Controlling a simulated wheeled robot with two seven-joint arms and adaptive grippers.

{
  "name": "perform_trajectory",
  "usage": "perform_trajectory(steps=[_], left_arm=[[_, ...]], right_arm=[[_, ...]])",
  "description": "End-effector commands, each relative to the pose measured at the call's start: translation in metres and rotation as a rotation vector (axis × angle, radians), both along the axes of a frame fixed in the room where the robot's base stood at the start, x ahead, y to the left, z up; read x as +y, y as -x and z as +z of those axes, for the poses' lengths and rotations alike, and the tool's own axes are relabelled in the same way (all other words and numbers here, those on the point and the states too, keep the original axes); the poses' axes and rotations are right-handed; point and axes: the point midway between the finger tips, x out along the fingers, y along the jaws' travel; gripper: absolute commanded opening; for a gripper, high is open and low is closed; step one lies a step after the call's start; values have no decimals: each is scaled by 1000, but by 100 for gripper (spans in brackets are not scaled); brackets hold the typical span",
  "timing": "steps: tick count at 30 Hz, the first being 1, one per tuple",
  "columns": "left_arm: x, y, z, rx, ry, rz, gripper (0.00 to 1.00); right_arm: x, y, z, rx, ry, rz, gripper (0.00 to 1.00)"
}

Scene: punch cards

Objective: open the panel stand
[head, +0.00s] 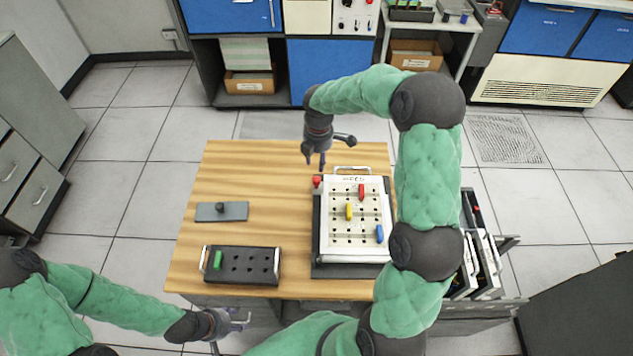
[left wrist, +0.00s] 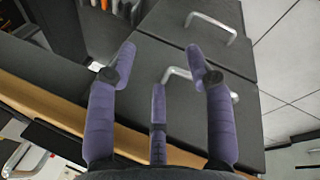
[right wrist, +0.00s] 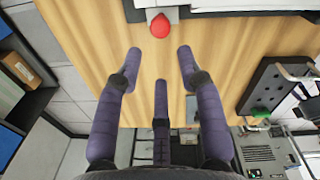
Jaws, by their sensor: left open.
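The panel stand (head: 325,251) is a dark frame on the right of the wooden table, carrying a white panel (head: 338,244) with red, yellow and blue pegs. A red knob (head: 317,181) sits at its far left corner; it also shows in the right wrist view (right wrist: 159,26). My right gripper (head: 315,163) is open and empty above the table's far side, just beyond the red knob and apart from it. In its wrist view the knob lies beyond the spread fingertips. My left gripper (head: 242,322) is open and empty off the table's near edge, in front of drawers (left wrist: 190,65).
A black peg block (head: 241,265) with a green peg (head: 217,259) stands at the table's front left. A grey plate with a black knob (head: 221,211) lies behind it. An open rack of panels (head: 486,262) is right of the table. My right arm passes over the table's right side.

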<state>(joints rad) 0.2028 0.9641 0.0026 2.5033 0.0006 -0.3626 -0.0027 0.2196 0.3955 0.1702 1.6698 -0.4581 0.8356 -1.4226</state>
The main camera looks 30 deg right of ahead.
Motion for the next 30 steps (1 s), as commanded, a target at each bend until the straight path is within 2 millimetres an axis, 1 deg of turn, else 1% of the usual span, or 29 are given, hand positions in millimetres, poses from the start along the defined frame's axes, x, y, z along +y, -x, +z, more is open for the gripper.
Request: perform_trajectory(steps=[5, 12, 18, 24, 30], left_arm=[[0, 0, -4, -1, 0, 0, 52], [0, 0, -13, -1, 0, 0, 52], [0, 0, -20, -1, 0, 0, 52], [0, 0, -22, 0, 0, 0, 52], [0, 0, -22, -1, 0, 0, 52]], right_arm=[[0, 0, -19, 3, 0, 0, 38], [0, -2, -62, 4, -1, 1, 38], [0, -3, -91, 2, 0, -1, 38], [0, -4, -104, 0, 0, 1, 38], [0, -4, -106, 0, 0, 0, 38]])
